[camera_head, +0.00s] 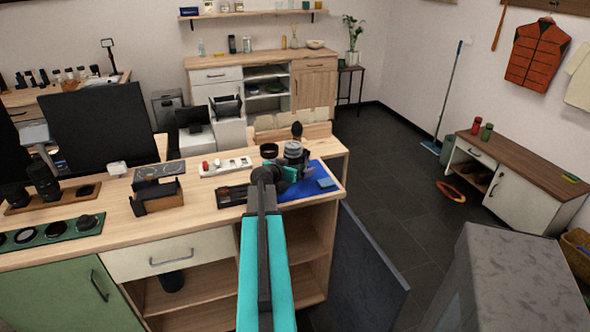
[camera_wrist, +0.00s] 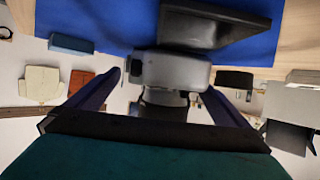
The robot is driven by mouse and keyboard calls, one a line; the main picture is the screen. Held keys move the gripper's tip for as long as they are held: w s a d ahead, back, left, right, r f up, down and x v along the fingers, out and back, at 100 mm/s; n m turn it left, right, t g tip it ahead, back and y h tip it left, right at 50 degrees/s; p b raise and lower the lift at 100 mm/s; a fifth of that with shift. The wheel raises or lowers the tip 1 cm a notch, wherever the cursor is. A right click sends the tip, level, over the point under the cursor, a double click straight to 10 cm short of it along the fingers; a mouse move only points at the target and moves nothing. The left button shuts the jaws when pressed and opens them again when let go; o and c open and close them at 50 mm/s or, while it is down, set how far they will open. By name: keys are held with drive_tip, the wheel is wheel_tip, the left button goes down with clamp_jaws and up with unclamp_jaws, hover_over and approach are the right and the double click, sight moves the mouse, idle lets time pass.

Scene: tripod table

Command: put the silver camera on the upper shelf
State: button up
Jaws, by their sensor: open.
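The silver camera (camera_head: 293,150) sits at the blue mat on the wooden workbench, partly hidden behind my gripper (camera_head: 268,176). In the wrist view, a grey camera body (camera_wrist: 178,70) with a dark part above it lies ahead of and between the spread fingers of my gripper (camera_wrist: 161,82). The fingers are open, and I see no clear contact. The blue mat (camera_head: 318,190) shows around it. The workbench has an open compartment with an upper shelf (camera_head: 305,232) below its top. A wall shelf (camera_head: 255,13) hangs at the back; which one is the upper shelf is unclear.
A small blue block (camera_head: 326,183) lies on the mat. A white power strip (camera_head: 225,166), a dark holder (camera_head: 157,196) and a lens tray (camera_head: 52,232) share the workbench. A grey panel (camera_head: 365,275) stands right of it. Dark floor is open toward the low cabinet (camera_head: 515,165).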

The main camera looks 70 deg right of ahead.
sight(291, 159)
drive_tip(key=shift+r, duration=0.1)
drive_tip(key=c, duration=1.9)
drive_tip(key=shift+o, duration=0.2)
drive_tip(key=shift+r, duration=0.15)
drive_tip(key=shift+r+b, duration=0.6)
drive_tip(key=shift+r, duration=1.05)
drive_tip(key=s+d+b, duration=0.1)
drive_tip(key=s+d, duration=0.1)
drive_tip(key=s, duration=0.5)
drive_tip(key=s+d+r+b, duration=0.1)
drive_tip(key=s+d, duration=0.2)
drive_tip(key=s, duration=0.5)
drive_tip(key=shift+r, duration=0.25)
drive_tip(key=shift+s+d, duration=0.1)
